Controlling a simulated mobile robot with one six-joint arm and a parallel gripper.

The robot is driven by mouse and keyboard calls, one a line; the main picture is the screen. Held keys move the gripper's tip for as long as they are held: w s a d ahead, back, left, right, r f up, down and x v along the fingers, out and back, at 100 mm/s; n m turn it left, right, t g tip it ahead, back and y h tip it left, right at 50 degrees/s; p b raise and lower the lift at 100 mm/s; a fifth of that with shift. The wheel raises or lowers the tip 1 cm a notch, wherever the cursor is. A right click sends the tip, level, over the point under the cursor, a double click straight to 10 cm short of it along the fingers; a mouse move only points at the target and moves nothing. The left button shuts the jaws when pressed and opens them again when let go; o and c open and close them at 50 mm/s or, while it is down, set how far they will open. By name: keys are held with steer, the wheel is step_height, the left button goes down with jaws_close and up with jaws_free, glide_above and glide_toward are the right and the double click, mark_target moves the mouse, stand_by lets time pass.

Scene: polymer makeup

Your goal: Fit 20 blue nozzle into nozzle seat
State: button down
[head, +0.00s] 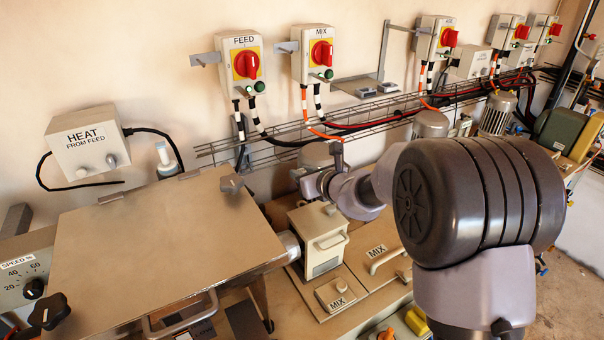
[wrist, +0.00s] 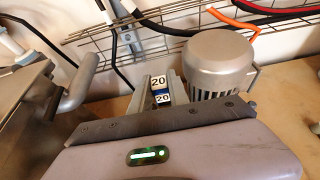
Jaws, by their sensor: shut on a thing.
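My gripper (wrist: 160,90) shows in the wrist view with its dark front edge across the lower half and grey fingers beyond it. It is shut on a small blue and white piece labelled 20, the 20 blue nozzle (wrist: 163,99). A second white label reading 20 (wrist: 158,82) shows just beyond it, close behind or touching; I cannot tell which, nor whether it belongs to the nozzle seat. The nozzle's tip and the seat opening are hidden. In the head view my arm hides the nozzle.
A grey finned motor (wrist: 220,62) stands close on the right in the wrist view, with a wire cable tray (wrist: 85,40) behind. In the head view a large metal lid (head: 160,235) fills the left. A cream block with a handle (head: 320,240) stands below my wrist.

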steer(key=shift+f+b, duration=1.15)
steer(key=shift+f, duration=0.45)
steer(key=shift+f+b, duration=1.7)
steer(key=shift+b, duration=0.5)
steer(key=c, duration=1.2)
jaws_free()
steer(key=shift+o, duration=0.2)
steer(key=p+v, duration=0.4)
steer(key=v, duration=1.3)
steer(key=shift+s+d, duration=0.15)
steer(key=shift+d, duration=0.05)
